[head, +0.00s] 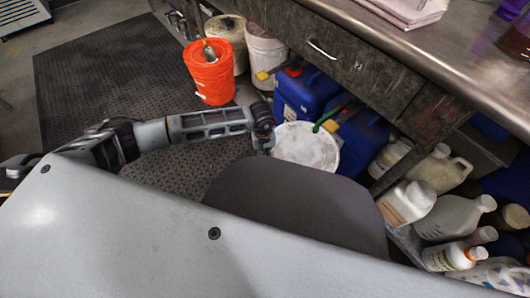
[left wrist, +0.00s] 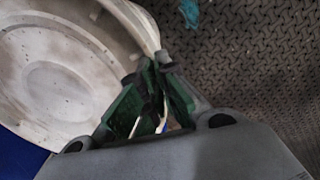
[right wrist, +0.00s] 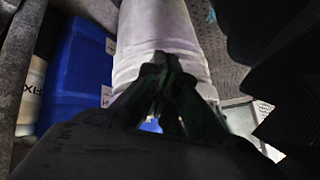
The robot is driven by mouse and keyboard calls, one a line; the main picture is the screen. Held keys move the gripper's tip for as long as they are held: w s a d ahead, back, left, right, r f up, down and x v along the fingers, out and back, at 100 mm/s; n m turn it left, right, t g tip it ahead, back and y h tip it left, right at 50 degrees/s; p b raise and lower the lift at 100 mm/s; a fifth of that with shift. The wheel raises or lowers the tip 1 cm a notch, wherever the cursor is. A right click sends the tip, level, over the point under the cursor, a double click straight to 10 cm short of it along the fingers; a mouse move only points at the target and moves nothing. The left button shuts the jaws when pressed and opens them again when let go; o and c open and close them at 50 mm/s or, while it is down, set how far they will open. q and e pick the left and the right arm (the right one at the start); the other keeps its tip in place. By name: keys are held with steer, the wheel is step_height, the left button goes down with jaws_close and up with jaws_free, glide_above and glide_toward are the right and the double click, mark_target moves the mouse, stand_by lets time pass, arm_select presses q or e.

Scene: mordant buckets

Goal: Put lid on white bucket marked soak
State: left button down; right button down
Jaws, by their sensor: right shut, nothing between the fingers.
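A round white lid (head: 305,148) shows in the head view in front of the blue jugs, and fills the upper left of the left wrist view (left wrist: 65,70). My left gripper (head: 263,138) is at its left edge; in the left wrist view the fingers (left wrist: 152,72) close on its rim. A white ridged bucket (right wrist: 165,30) stands beyond my right gripper (right wrist: 168,75), which is shut and empty, with its tips in front of the ridges. Contact cannot be told. My right gripper is hidden in the head view. No soak mark is readable.
An orange bucket (head: 209,75), a white bucket (head: 266,50) and a pale bucket (head: 230,35) stand at the back. Blue jugs (head: 305,92) and several white bottles (head: 408,203) line the cabinet (head: 335,45). The dark mat (head: 110,75) is clear at left.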

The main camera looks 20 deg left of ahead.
arm_select(q)
steer(key=shift+f, duration=0.3)
steer(key=shift+f+b, duration=0.4)
steer(key=shift+b, duration=0.15)
steer(key=shift+f+b, duration=0.35)
steer(key=shift+f, duration=0.05)
steer(key=c, duration=1.6)
jaws_free()
steer(key=shift+o, duration=0.2)
step_height(320, 180, up, 12)
steer(key=shift+s+a, duration=0.15)
steer(key=shift+a, duration=0.1)
